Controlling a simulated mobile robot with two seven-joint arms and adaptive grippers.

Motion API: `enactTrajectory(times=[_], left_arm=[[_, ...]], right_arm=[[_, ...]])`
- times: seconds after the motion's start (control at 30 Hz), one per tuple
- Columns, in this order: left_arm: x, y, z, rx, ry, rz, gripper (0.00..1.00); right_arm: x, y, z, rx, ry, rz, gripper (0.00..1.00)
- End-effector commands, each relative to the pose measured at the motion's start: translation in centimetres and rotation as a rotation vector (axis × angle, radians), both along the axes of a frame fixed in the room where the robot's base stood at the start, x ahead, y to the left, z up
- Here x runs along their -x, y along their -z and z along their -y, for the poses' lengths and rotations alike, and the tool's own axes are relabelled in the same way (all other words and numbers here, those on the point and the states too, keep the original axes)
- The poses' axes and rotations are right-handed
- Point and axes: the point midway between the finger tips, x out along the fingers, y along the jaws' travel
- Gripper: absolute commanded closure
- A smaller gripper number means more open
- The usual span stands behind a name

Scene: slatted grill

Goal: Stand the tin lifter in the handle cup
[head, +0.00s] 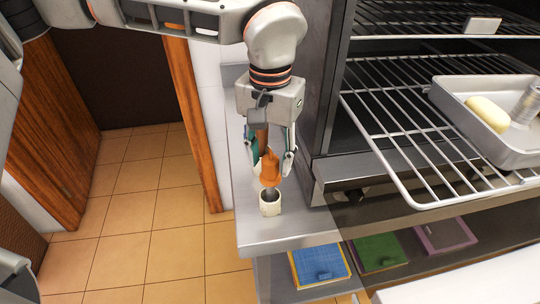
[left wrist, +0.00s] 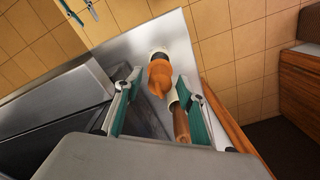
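My left gripper (head: 270,172) points down over the steel counter, its fingers spread to either side of an orange tool piece (head: 270,170), apparently the tin lifter. Its grey lower end is at the mouth of a small white cup (head: 270,208). The wrist view shows the orange piece (left wrist: 160,76) between the fingertips, with gaps on both sides. A brown handle (left wrist: 181,125) with a pale ring (left wrist: 173,98) lies close to one finger; I cannot tell whether they touch. How deep the grey end sits is unclear. My right gripper is not in view.
The cup is near the front of a narrow steel counter (head: 262,238). To its right is an oven with wire racks (head: 400,100) and a metal tray (head: 490,130) jutting out. Blue, green and purple flat items (head: 378,252) lie on a lower shelf. Tiled floor is open at left.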

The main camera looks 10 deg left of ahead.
Motion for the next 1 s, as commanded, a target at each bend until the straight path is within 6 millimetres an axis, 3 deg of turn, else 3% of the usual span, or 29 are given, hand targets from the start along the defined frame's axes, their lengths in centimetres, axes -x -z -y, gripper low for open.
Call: enactTrajectory(times=[0.27,0.7,1.0], left_arm=[[-0.1,-1.7,0.0,0.001,-0.001,0.003,0.61],[-0.1,-10.2,0.0,0.001,-0.002,0.004,0.61],[0.0,-12.3,0.0,0.0,0.001,0.001,0.61]], right_arm=[[0.0,0.1,0.0,0.0,0.0,-0.001,0.6],[0.2,0.3,0.0,0.001,-0.001,-0.007,0.6],[0.2,0.1,0.0,0.001,-0.001,-0.006,0.6]])
